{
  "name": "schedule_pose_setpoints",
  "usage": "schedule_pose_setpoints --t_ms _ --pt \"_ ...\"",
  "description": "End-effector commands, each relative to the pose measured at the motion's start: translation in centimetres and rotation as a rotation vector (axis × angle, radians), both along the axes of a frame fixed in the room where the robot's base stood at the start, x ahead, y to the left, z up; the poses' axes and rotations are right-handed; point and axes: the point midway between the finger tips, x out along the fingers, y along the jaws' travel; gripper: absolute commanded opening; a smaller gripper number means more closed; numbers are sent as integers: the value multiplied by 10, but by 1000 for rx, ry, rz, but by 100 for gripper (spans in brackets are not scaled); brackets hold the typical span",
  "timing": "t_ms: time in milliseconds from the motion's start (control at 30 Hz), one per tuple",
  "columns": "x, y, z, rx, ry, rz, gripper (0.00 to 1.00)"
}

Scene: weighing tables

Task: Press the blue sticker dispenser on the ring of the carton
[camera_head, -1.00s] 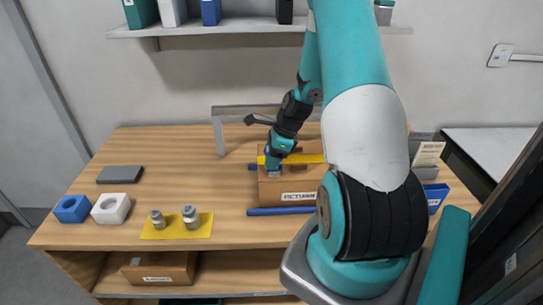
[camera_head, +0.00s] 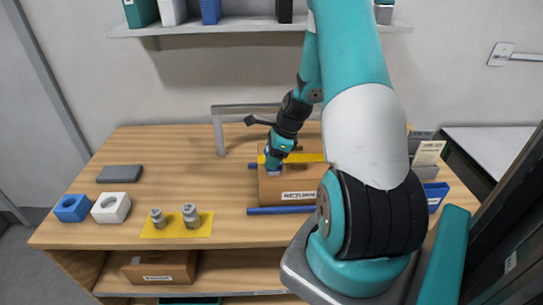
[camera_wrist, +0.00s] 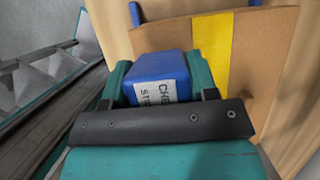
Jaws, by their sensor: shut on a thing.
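A brown carton (camera_head: 275,188) with a yellow strip (camera_head: 305,158) across its top and a white label on its front stands on the table. My gripper (camera_head: 274,161) is shut on the blue sticker dispenser (camera_wrist: 155,68) over the left part of the carton's top. In the wrist view, the dispenser sits between my teal fingers, with a partly hidden white label; the carton (camera_wrist: 268,55) and its yellow strip lie beside and below it. I cannot tell whether the dispenser touches the carton. No ring is visible; my gripper and the dispenser cover that part.
A blue bar (camera_head: 268,211) lies in front of the carton, and a grey frame (camera_head: 218,135) stands behind. At left are a blue block (camera_head: 72,208), a white block (camera_head: 111,208), a dark grey slab (camera_head: 119,174) and a yellow mat (camera_head: 176,232) with two metal weights. The table between is clear.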

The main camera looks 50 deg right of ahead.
Motion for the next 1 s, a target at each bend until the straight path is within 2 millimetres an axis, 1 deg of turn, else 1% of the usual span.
schedule_pose_setpoints --t_ms 267,400,1000 --pt "0 0 -2 0 3 0 34" --pt "-1 0 1 0 3 0 34" --pt "0 0 52 0 1 0 34"
